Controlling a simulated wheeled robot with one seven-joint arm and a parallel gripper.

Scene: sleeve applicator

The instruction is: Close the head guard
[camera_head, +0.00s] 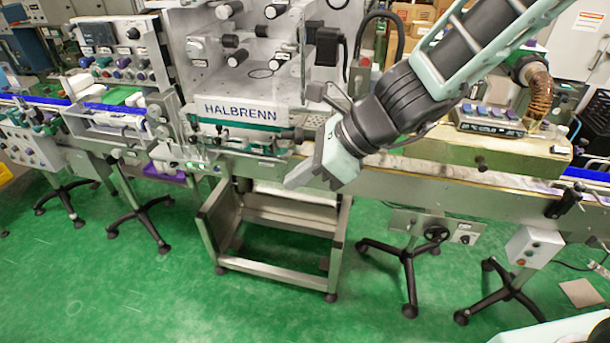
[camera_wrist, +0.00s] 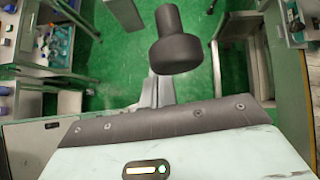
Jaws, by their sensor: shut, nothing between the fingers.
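The sleeve applicator's head stands at the centre of the head view, with a see-through front panel that appears to be the head guard (camera_head: 262,72). I cannot tell how far the guard stands open. My gripper (camera_head: 293,182) is shut and empty, pointing down and left in front of the conveyor, below and right of the strip. It appears apart from the guard. Its pale grey fingers also show in the wrist view (camera_wrist: 157,92). A dark round knob (camera_wrist: 176,50) shows just beyond them; what it belongs to is unclear.
The conveyor rail (camera_head: 430,177) runs across the scene, with a control box (camera_head: 490,118) on the right. A steel frame (camera_head: 275,262) and black-footed stands (camera_head: 408,265) stand below it. The green floor (camera_head: 110,285) in front is mostly clear.

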